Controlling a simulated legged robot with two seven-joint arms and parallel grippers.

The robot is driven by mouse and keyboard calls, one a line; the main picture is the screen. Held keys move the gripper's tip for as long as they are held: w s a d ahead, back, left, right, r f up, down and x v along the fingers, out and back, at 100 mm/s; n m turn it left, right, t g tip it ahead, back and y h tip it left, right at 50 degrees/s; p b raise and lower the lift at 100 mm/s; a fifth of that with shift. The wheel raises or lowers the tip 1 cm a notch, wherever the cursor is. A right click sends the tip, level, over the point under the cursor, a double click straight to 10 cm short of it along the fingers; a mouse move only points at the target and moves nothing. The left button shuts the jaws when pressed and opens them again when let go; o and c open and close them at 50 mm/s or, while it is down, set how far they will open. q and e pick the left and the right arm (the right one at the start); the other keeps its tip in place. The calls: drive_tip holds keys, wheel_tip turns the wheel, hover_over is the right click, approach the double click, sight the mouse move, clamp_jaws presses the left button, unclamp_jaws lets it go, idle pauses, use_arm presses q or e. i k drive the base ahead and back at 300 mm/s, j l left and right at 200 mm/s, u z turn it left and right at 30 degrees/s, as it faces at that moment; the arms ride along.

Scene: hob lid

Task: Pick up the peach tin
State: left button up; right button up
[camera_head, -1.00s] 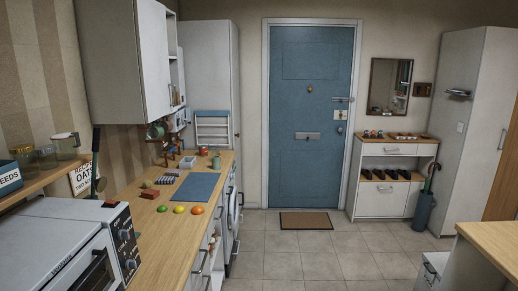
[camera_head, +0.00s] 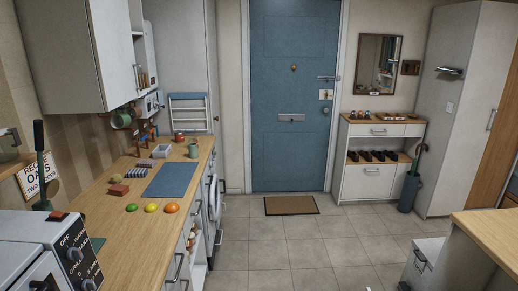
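I cannot make out a peach tin for certain in the head view. A small greenish container (camera_head: 193,150) stands upright at the far end of the wooden counter (camera_head: 110,245); it looks like a mug or tin, too small to tell. A red item (camera_head: 179,137) sits just behind it. Neither of my grippers is in view.
On the counter lie a blue mat (camera_head: 169,180), a green fruit (camera_head: 131,208), a yellow fruit (camera_head: 151,208), an orange fruit (camera_head: 171,208) and a reddish block (camera_head: 119,189). The floor (camera_head: 290,255) is open up to the doormat (camera_head: 291,205). Another worktop (camera_head: 490,230) juts in at right.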

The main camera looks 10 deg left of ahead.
sight(179, 136)
drive_tip(key=i+u, duration=0.1)
drive_tip(key=i, duration=2.55)
drive_tip(key=i+u, duration=0.4)
drive_tip(key=i+l+u, duration=0.15)
drive_tip(key=u, duration=0.25)
drive_tip(key=i+l+u, duration=0.25)
drive_tip(key=i+u, duration=0.15)
drive_tip(key=i+l+u, duration=0.25)
drive_tip(key=u, duration=0.15)
drive_tip(key=i+u, duration=0.3)
drive_tip(key=i, duration=0.15)
